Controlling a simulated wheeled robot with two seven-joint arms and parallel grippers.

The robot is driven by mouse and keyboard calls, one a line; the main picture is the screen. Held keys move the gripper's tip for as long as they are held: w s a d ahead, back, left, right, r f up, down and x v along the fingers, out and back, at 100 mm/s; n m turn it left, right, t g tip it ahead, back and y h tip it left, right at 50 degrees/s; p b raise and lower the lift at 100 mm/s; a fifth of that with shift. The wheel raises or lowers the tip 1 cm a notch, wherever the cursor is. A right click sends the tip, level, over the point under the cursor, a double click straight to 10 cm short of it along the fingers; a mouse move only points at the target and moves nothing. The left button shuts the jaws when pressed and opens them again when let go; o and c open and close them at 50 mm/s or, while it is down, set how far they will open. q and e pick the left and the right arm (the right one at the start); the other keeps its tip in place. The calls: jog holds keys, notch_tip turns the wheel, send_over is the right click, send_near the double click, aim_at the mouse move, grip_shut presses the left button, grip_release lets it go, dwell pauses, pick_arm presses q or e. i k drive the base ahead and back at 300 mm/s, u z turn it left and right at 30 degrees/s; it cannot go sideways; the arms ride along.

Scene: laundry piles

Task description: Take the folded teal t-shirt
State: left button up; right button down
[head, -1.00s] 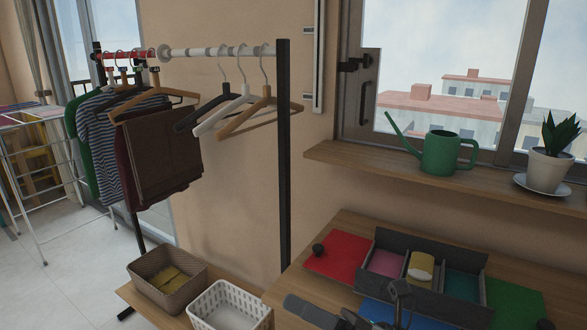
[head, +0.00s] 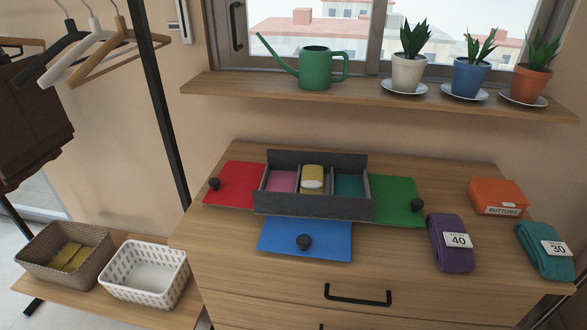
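A teal folded cloth (head: 546,250) with a white tag reading 30 lies at the right end of the wooden dresser top. It looks like the folded teal t-shirt. A purple folded cloth (head: 452,243) tagged 40 lies to its left, apart from it. Another teal patch (head: 349,187) shows in the right compartment of the grey divided box (head: 313,205); I cannot tell if it is cloth or lining. Neither of my grippers is in view.
An orange buttons box (head: 497,197) stands behind the folded cloths. A white basket (head: 146,274) and a brown basket (head: 66,255) stand lower left. A shelf (head: 380,98) holds plants.

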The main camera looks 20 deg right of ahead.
aim_at(544, 247)
jog(key=z, duration=0.85)
jog(key=k, duration=0.5)
jog(key=u, duration=0.75)
jog(key=i, duration=0.85)
jog(key=z, duration=2.45)
